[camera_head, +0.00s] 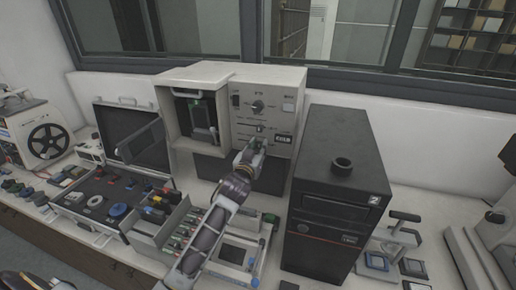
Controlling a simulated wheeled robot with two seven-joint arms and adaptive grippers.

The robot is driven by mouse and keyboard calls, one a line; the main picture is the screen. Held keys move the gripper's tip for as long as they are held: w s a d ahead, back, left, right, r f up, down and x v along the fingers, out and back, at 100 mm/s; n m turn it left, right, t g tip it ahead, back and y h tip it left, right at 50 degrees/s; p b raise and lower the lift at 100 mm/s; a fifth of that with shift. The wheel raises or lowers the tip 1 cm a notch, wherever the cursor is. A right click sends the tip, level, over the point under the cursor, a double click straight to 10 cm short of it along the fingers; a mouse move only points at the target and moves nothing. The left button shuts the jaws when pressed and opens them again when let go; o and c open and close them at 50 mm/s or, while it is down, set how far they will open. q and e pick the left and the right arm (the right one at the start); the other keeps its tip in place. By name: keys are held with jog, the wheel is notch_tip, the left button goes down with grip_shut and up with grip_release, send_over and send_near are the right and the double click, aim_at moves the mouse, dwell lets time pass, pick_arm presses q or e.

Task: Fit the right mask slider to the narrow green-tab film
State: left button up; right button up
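The white mounting press (230,75) stands at the back centre, with an open bay on its left and a control panel on its right. A small slider knob (261,128) sits in a slot on that panel; I cannot tell which mask slider it is. My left gripper (257,149) is just below it, close to the panel front. A small green piece (259,142) shows at its fingertips; whether they are shut on it is too small to tell. My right gripper is not in view.
A black tower unit (335,190) marked 2 stands close on the right. An open case (120,195) with coloured parts lies left. A projector-like reel machine (45,137) is far left. Small stands and square blocks (376,261) are at right. The bench is crowded.

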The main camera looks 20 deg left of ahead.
pick_arm(q)
jog(key=shift+s, duration=0.1)
jog(key=s, duration=1.1)
jog(key=shift+s+d, duration=0.35)
jog(key=shift+s, duration=0.05)
dwell(0.3)
dwell(0.7)
